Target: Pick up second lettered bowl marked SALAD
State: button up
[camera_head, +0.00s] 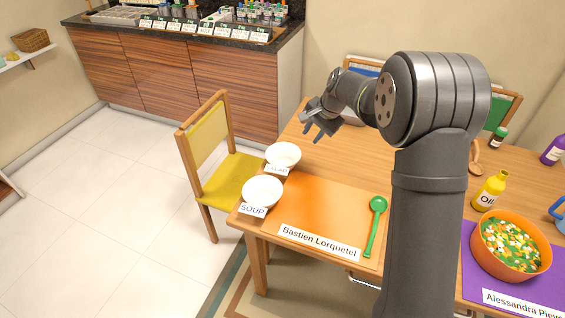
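The white bowl marked SALAD (283,153) stands near the left edge of the wooden table, with its label on the near side. A second white bowl, marked SOUP (263,190), stands just in front of it, nearer the camera. My gripper (311,130) is in the air to the upper right of the SALAD bowl in the picture, apart from it. Its fingers look spread and nothing shows between them. Both bowls look empty.
An orange mat named Bastien Lorquetel (320,212) lies beside the bowls, with a green spoon (375,226) on it. An orange bowl of food (510,268) and a yellow oil bottle (489,190) are at the right. A yellow chair (230,165) stands at the table's left.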

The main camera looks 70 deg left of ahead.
jog(key=shift+d+x, duration=0.15)
jog(key=shift+x, duration=4.15)
jog(key=shift+d+x, duration=0.15)
jog(key=shift+x, duration=4.15)
jog(key=shift+s, duration=0.15)
grip_shut()
